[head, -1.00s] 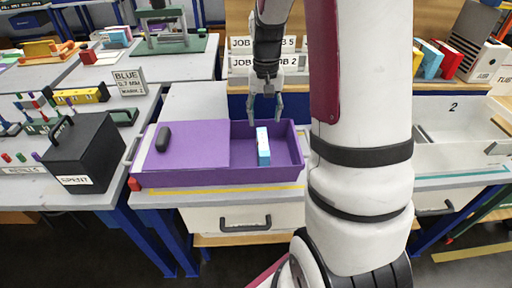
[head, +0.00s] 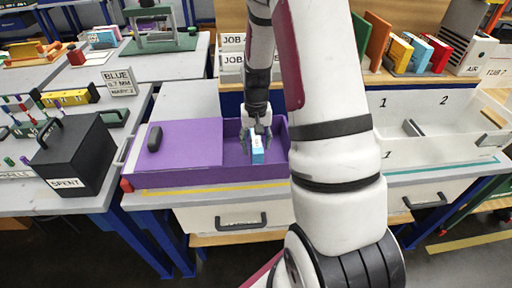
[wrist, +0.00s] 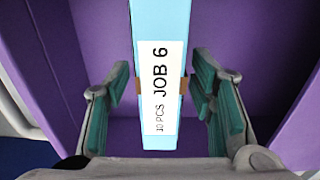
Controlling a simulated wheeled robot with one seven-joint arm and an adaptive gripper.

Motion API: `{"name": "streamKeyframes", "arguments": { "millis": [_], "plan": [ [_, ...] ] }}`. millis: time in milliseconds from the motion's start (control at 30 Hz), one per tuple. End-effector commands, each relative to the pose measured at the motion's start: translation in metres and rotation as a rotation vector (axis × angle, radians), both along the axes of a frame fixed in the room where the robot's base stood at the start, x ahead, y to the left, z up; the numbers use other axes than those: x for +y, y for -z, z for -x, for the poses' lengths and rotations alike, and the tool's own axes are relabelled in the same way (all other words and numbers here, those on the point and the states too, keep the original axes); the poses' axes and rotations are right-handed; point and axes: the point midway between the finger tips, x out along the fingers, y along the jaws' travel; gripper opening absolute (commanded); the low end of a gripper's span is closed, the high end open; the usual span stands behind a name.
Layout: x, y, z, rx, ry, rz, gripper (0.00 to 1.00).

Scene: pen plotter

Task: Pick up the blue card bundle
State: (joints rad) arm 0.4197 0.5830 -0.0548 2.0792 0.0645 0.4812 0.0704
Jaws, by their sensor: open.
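The blue card bundle (head: 257,154) stands upright in the open right part of a purple box (head: 185,176). In the wrist view the bundle (wrist: 174,30) has a white label reading "JOB 6" and "10 PCS", with a brown band showing at its sides. My gripper (head: 258,150) is lowered into the box at the bundle. In the wrist view its open teal-padded fingers (wrist: 158,104) stand on either side of the bundle, with a gap visible on both sides. The bundle's lower part is hidden.
The box's purple lid (head: 185,150) with a black handle covers its left part. A black box (head: 72,155) labelled "SPENT" stands to the left. A white divided tray (head: 440,135) is at the right, beyond my arm. Colored card bundles (head: 420,52) stand on the back shelf.

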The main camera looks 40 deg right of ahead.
Motion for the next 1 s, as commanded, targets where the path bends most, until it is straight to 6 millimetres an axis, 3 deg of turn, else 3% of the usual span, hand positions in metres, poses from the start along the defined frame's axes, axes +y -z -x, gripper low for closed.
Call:
{"name": "streamKeyframes", "arguments": {
  "millis": [200, 433, 767, 1000],
  "plan": [
    [0.000, 0.001, 0.000, -0.001, 0.000, 0.001, 0.50],
    [0.000, 0.001, 0.000, 0.000, 0.000, 0.000, 0.00],
    [0.000, -0.002, 0.000, -0.002, 0.000, 0.001, 0.00],
    [0.000, -0.036, -0.001, -0.006, -0.001, 0.003, 0.00]
  ]
}}
